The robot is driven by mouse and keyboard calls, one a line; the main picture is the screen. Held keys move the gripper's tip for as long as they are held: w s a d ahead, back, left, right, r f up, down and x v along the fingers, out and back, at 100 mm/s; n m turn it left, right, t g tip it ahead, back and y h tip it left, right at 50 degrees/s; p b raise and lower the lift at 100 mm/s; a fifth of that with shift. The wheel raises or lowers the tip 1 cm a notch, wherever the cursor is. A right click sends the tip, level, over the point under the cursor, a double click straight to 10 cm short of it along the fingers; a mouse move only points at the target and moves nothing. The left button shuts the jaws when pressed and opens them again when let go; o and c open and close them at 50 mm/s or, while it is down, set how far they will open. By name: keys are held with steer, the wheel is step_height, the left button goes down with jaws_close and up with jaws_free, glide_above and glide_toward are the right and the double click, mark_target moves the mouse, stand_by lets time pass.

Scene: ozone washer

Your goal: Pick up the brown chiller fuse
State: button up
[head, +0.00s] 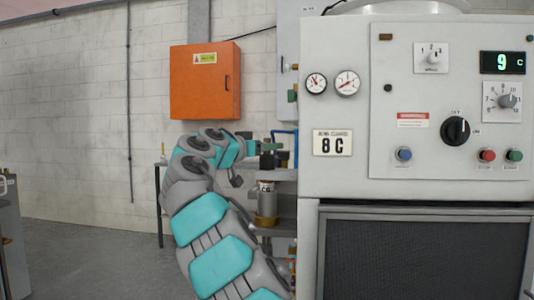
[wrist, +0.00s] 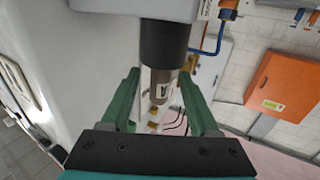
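My gripper (wrist: 159,76) is open, with its two green fingers on either side of an upright cylinder (wrist: 160,86) in the wrist view. There are visible gaps between the fingers and the cylinder. The cylinder has a grey-brown body with a white label and hangs below a wide black collar (wrist: 164,42). In the head view, a grey-brown cylinder (head: 266,205) with a white label stands left of the machine, below my gripper (head: 270,147). I cannot tell for sure that it is the brown chiller fuse. No other fuse can be made out.
The large grey control machine (head: 340,178) fills the right side of the head view, close to my arm. An orange wall box (head: 205,82) hangs behind. A blue pipe (head: 287,133) runs beside the cylinder.

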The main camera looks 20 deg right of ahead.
jaws_close()
steer(key=shift+r, duration=0.1)
stand_by(0.6)
